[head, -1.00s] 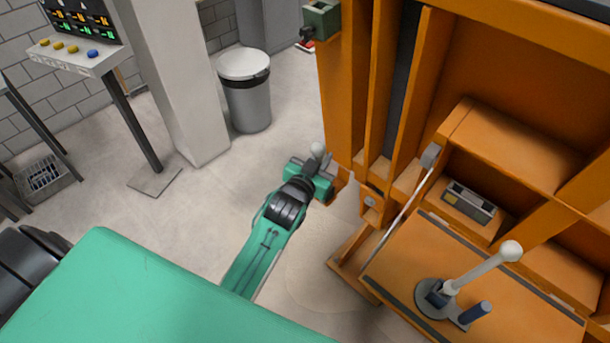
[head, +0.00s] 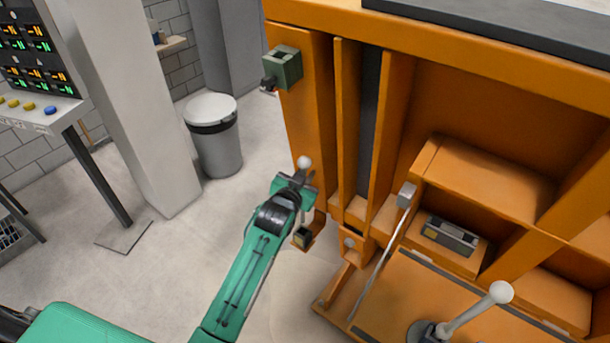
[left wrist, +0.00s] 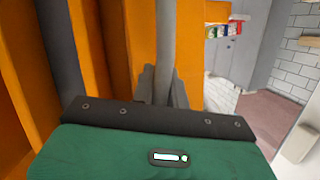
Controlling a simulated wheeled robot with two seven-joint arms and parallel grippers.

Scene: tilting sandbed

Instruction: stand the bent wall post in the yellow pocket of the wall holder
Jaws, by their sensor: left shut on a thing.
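My left gripper (head: 298,182) reaches up from below in the head view, beside the orange machine's left post. It is shut on a grey post, taken to be the bent wall post, whose white ball end (head: 304,162) sticks up above the jaws. In the left wrist view the grey post (left wrist: 165,45) rises between the fingers (left wrist: 163,90); its lower part and bend are hidden. My right gripper is out of view.
The orange machine frame (head: 310,110) stands close on the right, with a green box (head: 284,67) on its post. A lever with a white ball (head: 475,308) stands at lower right.

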